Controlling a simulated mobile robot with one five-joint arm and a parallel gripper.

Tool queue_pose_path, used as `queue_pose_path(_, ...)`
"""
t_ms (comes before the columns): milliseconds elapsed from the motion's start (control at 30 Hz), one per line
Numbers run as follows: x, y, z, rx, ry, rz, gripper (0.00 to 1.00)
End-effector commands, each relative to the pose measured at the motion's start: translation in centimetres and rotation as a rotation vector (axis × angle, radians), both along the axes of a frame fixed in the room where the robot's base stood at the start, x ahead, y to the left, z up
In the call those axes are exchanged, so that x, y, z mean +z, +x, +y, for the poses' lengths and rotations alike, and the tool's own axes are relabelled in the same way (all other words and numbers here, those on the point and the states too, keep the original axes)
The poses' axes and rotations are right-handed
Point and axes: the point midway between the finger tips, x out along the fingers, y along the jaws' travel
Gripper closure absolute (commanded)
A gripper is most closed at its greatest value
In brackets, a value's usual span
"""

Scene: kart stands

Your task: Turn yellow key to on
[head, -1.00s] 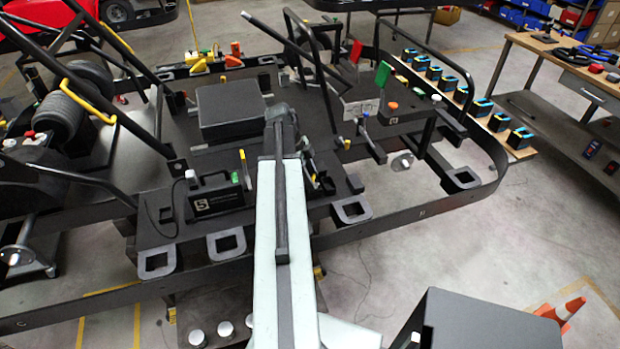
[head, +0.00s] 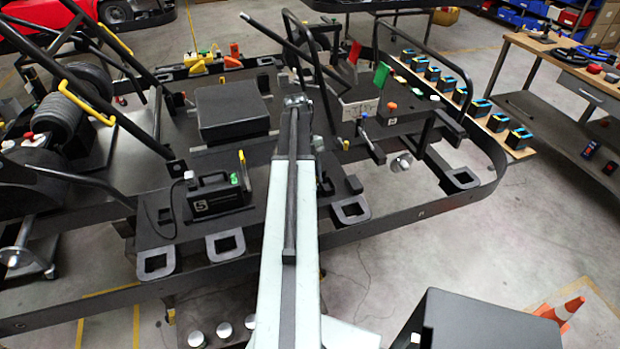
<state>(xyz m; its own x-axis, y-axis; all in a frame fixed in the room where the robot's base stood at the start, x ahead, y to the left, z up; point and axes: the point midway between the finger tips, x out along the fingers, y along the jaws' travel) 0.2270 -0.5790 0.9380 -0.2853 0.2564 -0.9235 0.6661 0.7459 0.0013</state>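I cannot tell for certain which part is the yellow key. A small upright yellow-tipped piece (head: 243,166) stands at the right end of a black box with a handle (head: 213,196), left of my arm. Yellow parts (head: 196,65) also show at the far side of the kart platform, beside an orange upright piece (head: 235,50). My arm reaches away over the platform. Its far end is at the middle of the view, right of a black seat-like block. My gripper is hidden behind the arm, so its fingers do not show.
The black kart frame (head: 428,210) surrounds the platform. Dark tubes rise at left and behind the arm. A green flag-like plate (head: 381,74) and a red one (head: 354,52) stand at right. A workbench (head: 560,55) is at far right. Floor at lower right holds an orange cone (head: 562,310).

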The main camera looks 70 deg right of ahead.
Motion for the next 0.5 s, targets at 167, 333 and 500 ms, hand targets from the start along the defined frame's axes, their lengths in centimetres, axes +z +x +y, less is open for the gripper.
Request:
queue_pose_path(167, -0.02, -0.09, -0.11, -0.161, 0.0, 0.001, 0.97)
queue_pose_path(333, -0.02, -0.05, -0.05, -0.16, -0.002, 0.0, 0.97)
queue_pose_path(500, -0.03, -0.02, -0.04, -0.157, -0.002, 0.0, 0.34)
